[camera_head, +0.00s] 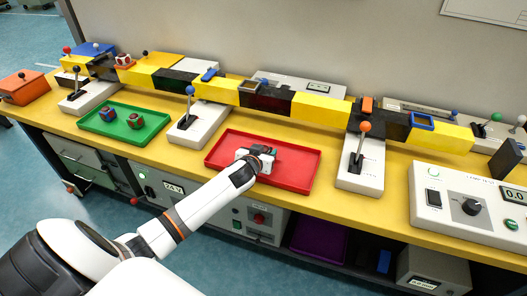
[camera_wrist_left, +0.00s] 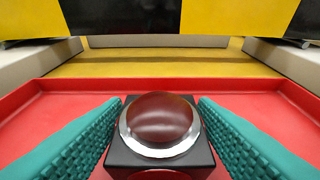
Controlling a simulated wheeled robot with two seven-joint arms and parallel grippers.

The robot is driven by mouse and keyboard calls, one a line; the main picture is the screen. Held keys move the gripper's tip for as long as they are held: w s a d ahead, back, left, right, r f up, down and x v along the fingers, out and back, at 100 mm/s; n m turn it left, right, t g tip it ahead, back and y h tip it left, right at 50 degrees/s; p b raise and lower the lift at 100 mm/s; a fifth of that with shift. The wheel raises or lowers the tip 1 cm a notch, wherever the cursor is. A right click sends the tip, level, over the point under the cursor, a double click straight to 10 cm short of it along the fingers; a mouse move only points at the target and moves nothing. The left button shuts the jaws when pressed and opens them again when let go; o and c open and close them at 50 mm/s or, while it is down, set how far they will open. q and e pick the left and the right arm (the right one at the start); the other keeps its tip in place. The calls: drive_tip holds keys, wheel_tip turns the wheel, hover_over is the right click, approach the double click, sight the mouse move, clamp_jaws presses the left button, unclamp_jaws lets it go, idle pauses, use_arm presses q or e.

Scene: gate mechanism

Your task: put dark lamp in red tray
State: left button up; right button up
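The red tray (camera_head: 296,181) lies on the yellow bench, in the middle of the head view; its rim and floor fill much of the left wrist view (camera_wrist_left: 278,108). The dark lamp (camera_wrist_left: 160,120) has a dark red dome with a silver ring on a black square base. It stands upright between my left gripper's teal fingers, low over or on the tray floor. The fingers lie close against both sides of the base. In the head view my left gripper (camera_head: 262,156) is over the tray and mostly hides the lamp. My right gripper is out of view.
A green tray (camera_head: 116,130) with two red-and-blue cubes lies to the left. Lever boxes stand left (camera_head: 196,125) and right (camera_head: 361,165) of the red tray. A yellow-and-black beam (camera_head: 320,109) runs behind it. A control panel (camera_head: 455,216) stands at the right.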

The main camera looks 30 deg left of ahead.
use_arm(q)
drive_tip(key=shift+o, duration=0.7)
drive_tip(key=shift+s+r, duration=0.1)
drive_tip(key=shift+r, duration=0.1)
drive_tip(key=v, duration=1.2)
drive_tip(key=shift+d+f, duration=0.1)
drive_tip(key=shift+f, duration=0.05)
